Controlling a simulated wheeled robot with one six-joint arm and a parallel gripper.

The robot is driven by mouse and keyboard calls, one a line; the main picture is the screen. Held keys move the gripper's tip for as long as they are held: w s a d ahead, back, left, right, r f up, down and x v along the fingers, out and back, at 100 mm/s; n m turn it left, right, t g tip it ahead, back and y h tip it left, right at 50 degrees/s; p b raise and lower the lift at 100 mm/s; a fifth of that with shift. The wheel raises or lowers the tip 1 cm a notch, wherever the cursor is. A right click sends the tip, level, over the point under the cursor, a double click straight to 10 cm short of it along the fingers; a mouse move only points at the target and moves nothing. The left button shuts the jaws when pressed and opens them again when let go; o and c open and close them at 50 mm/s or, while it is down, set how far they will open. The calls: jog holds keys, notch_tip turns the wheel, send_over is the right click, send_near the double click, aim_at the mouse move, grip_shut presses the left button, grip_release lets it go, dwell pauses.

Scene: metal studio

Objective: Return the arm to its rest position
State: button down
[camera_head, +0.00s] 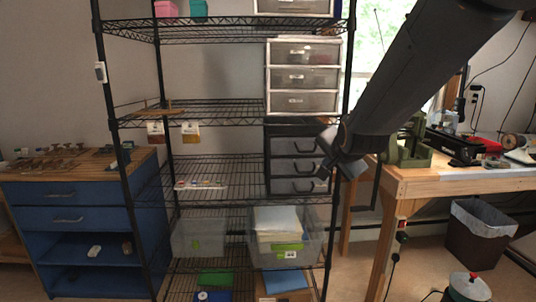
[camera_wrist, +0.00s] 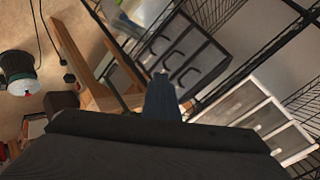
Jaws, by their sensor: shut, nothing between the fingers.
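My dark grey arm reaches down from the upper right of the head view. My gripper (camera_head: 329,176) hangs at its lower end, in front of the right side of the black wire shelf (camera_head: 230,121). It overlaps the dark drawer unit (camera_head: 296,146) in the picture; I see no clear contact with it. In the wrist view the gripper (camera_wrist: 162,82) shows as a narrow dark shape with its fingers together and nothing held. The black drawer unit (camera_wrist: 178,55) lies beyond the fingers there.
A wooden workbench (camera_head: 450,180) with tools stands right of the gripper. A white drawer unit (camera_head: 303,77) sits above the dark one. A blue cabinet (camera_head: 65,215) is at the left. A bin (camera_head: 478,235) and a red-topped canister (camera_head: 468,288) are on the floor at the right.

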jog(key=s+f+n+g, duration=0.3)
jog(key=s+f, duration=0.3)
jog(key=s, duration=0.4)
jog(key=s+d+f+n+g, duration=0.1)
jog(key=s+f+n+g, duration=0.3)
jog(key=s, duration=0.6)
jog(key=s+f+n+g, duration=0.3)
jog(key=s+f, duration=0.4)
jog(key=s, duration=0.3)
jog(key=shift+s+d+f+n+g, duration=0.15)
jog(key=shift+s+f+n+g, duration=0.15)
jog(key=shift+s+f+g, duration=0.1)
